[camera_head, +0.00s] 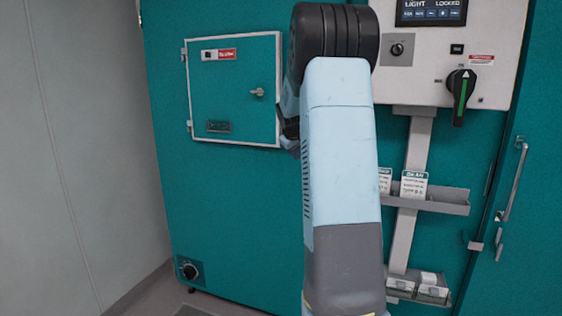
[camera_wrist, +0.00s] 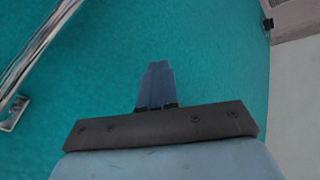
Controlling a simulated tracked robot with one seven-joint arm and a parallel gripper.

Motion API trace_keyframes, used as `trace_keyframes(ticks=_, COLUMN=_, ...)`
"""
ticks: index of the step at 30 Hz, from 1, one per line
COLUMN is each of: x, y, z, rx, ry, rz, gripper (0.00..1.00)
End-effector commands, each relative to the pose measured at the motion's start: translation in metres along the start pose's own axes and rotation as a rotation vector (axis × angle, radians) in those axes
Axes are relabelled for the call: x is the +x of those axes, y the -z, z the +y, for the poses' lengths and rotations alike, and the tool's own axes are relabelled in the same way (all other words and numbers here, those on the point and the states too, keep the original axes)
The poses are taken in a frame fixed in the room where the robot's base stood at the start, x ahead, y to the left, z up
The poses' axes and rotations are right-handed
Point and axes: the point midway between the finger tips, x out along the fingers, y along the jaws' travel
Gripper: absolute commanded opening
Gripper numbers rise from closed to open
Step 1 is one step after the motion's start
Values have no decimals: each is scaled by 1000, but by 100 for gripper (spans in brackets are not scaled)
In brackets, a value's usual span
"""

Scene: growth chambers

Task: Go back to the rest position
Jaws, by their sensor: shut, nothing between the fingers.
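My gripper (camera_wrist: 157,85) shows in the wrist view with its two fingers together and nothing between them. It is in front of a teal surface and appears apart from it, though the gap is hard to judge. In the head view my arm rises through the middle of the picture and bends at the top.
A teal chamber (camera_head: 230,215) fills the head view, with a small closed door (camera_head: 233,95) at left. At right are a control panel (camera_head: 408,75) with a black knob (camera_head: 461,88), a shelf (camera_head: 440,200) with labelled packets, and a long handle (camera_head: 512,185). A metal handle (camera_wrist: 28,60) shows in the wrist view.

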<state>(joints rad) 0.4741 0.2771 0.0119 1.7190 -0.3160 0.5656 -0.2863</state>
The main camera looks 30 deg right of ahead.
Motion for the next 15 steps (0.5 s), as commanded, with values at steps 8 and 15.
trace_keyframes(ticks=8, x=-6, y=0, z=-2, rx=1, ry=2, rz=2, gripper=0)
trace_keyframes(ticks=15, x=-64, y=-9, z=-39, rx=19, ry=36, rz=19, gripper=0)
